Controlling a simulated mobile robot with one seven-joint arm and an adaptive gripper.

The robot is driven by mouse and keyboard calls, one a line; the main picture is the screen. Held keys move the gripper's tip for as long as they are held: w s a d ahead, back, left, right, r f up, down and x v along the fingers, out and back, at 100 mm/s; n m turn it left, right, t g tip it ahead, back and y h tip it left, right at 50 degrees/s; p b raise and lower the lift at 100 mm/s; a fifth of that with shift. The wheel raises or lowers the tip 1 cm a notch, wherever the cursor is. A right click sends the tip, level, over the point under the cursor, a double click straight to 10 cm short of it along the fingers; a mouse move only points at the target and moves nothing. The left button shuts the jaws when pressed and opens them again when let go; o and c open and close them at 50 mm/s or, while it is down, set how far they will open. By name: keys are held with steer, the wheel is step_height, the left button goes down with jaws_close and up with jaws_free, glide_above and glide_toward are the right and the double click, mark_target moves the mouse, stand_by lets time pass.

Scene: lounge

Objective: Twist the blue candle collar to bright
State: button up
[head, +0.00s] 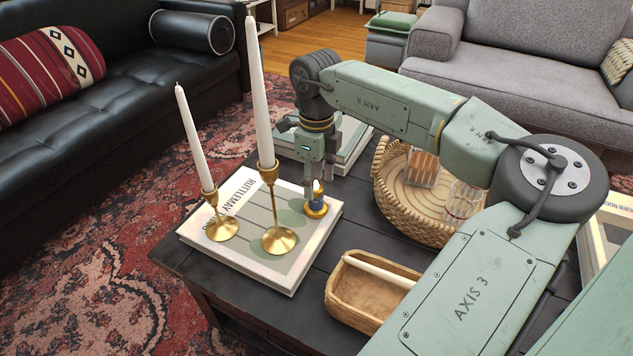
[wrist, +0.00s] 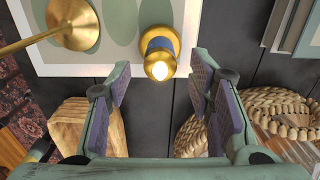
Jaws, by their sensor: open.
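The blue candle collar (head: 316,200) is a small blue band on a gold base, with a lit flame-shaped tip above it. It stands upright on the white book (head: 275,268), near the book's right edge. In the wrist view the collar (wrist: 159,45) shows as a blue band with a gold ring and a glowing tip. My gripper (head: 317,178) hangs over the candle in the head view. In the wrist view my gripper (wrist: 160,85) is open, with its pads on either side below the candle in the picture and nothing between them. Any marks on the collar are too small to read.
Two tall white candles in gold holders (head: 278,239) (head: 221,228) stand on the book, left of the collar. A round wicker basket (head: 390,205) is at the right. A wooden tray (head: 345,308) with a white candle is in front. Dark tabletop (head: 335,235) lies between.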

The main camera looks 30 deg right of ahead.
step_height(320, 180, up, 11)
stand_by(0.3)
steer(key=shift+f, duration=0.1)
